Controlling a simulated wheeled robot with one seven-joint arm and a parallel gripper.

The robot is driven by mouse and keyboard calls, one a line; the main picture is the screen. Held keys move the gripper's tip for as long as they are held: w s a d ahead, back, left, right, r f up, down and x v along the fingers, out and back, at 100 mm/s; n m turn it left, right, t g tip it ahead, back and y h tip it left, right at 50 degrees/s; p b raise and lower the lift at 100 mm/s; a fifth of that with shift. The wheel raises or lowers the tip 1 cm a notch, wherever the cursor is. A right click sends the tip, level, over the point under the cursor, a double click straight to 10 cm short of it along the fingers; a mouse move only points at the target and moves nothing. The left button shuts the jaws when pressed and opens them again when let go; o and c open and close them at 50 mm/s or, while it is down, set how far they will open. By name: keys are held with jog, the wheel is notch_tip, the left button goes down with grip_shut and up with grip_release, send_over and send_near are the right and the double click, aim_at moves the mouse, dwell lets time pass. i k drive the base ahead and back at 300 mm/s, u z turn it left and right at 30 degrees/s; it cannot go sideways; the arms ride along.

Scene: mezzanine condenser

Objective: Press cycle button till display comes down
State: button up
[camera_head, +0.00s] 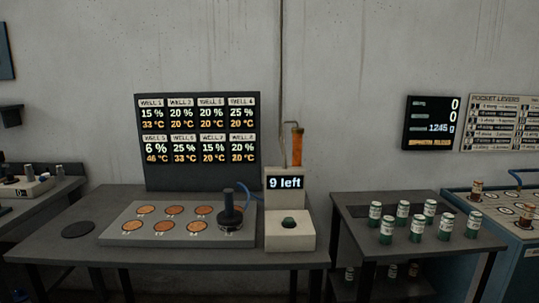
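A pale box-shaped unit (290,241) stands on the dark table, right of the well plate. Its small display (286,183) reads "9 left". A dark green round button (289,221) sits on the unit's lower front ledge. The unit carries no label that I can read naming a cycle button. A large black display board (197,141) behind the table lists Wells 1 to 8, with percentages from 6 % to 25 % and temperatures from 20 °C to 46 °C. My gripper is not in view.
A grey plate (177,238) holds copper-coloured round wells, with a black knobbed tool (231,213) at its right end. An orange tube (297,146) rises behind the unit. Green-and-white canisters (417,228) stand on the right table. The table's front strip looks clear.

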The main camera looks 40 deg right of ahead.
aim_at(289, 221)
jog(key=z, duration=0.3)
jog(key=k, duration=0.75)
jog(key=u, duration=0.25)
jog(key=i, duration=1.6)
jog(key=u, duration=1.05)
